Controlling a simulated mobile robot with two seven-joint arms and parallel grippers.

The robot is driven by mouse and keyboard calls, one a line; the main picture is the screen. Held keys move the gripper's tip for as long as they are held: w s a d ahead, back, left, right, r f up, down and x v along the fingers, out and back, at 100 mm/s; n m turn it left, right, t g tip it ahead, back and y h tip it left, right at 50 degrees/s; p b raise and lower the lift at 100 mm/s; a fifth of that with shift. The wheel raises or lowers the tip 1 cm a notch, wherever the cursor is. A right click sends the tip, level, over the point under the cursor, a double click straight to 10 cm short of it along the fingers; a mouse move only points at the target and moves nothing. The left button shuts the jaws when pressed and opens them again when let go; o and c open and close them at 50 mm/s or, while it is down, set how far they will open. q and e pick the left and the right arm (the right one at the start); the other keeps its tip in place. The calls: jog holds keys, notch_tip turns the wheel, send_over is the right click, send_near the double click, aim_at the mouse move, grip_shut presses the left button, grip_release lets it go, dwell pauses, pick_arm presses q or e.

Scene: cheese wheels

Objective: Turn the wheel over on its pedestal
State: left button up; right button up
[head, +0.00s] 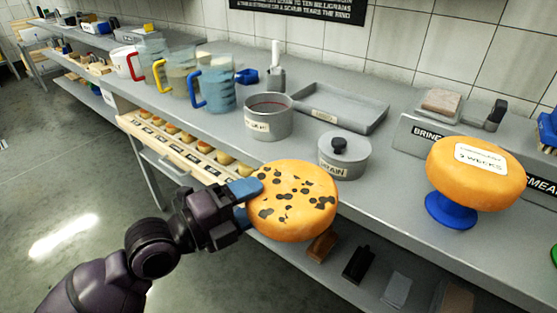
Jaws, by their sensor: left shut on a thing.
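An orange cheese wheel with dark spots on its upper face (294,199) is held in my left gripper (246,200). The blue-tipped fingers are shut on the wheel's left edge. The wheel is tilted a little and hangs at the front edge of the counter, with no pedestal visible under it. A second orange wheel (474,178), labelled "2 WEEKS", rests on a blue pedestal (450,211) at the right. My right gripper is not in view.
A lidded grey pot (344,158), a grey open pot (268,118) and a grey tray (340,107) stand behind the held wheel. Several measuring jugs (213,88) stand further left. An open drawer of small cheeses (180,137) juts out. A "BRINE" sign (420,140) stands left of the second wheel.

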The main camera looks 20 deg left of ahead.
pick_arm(q)
jog(key=a+f+n+t+y, duration=0.1)
jog(key=n+y, duration=0.1)
jog(key=y, duration=0.1)
jog(key=a+f+n+t+y, duration=0.1)
jog(key=n+y, duration=0.1)
jog(key=y, duration=0.2)
jog(key=a+f+n+t+y, duration=0.1)
jog(key=f+n+y, duration=0.1)
jog(key=n+y, duration=0.1)
jog(key=shift+s+a+t+y, duration=0.1)
jog(key=shift+s+t+y, duration=0.2)
jog(key=shift+s, duration=0.1)
jog(key=shift+f, duration=0.1)
